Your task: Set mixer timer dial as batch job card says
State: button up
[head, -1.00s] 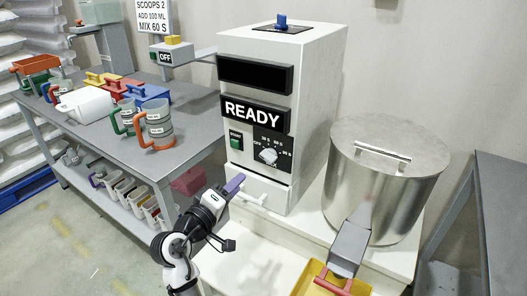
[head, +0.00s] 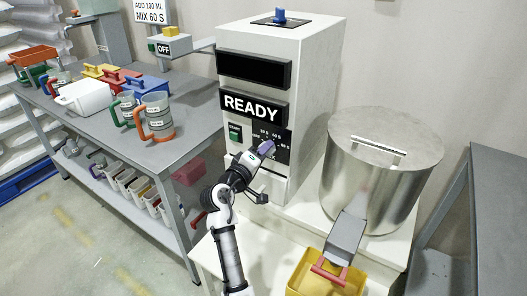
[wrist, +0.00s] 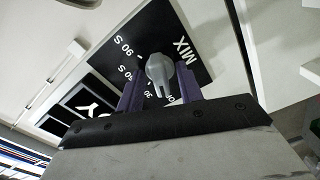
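The job card (head: 150,12) at the top left reads "ADD 100 ML" and "MIX 60 S"; its top is cut off. The timer dial (wrist: 160,72) is a light grey knob on a black panel (wrist: 185,50) marked MIX, 90 S and 30, with other marks partly covered. Its narrow end points down in the wrist view, near the 30 and OFF marks; I cannot tell the exact setting. My gripper (wrist: 159,92) is open, with its purple fingers on either side of the dial and gaps visible. In the head view my gripper (head: 266,148) hides the dial.
The white mixer (head: 312,110) shows READY and has a green START button (head: 234,132) left of the dial. A table with jugs (head: 157,117) is at left.

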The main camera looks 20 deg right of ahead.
jog(key=shift+c, duration=0.5)
grip_shut()
jog(key=shift+f+m+b, duration=0.15)
jog(key=shift+m+b, duration=0.25)
jog(key=shift+b, duration=0.05)
jog(key=shift+m+b, duration=8.15)
jog(key=shift+m, duration=0.35)
jog(key=shift+r, duration=0.2)
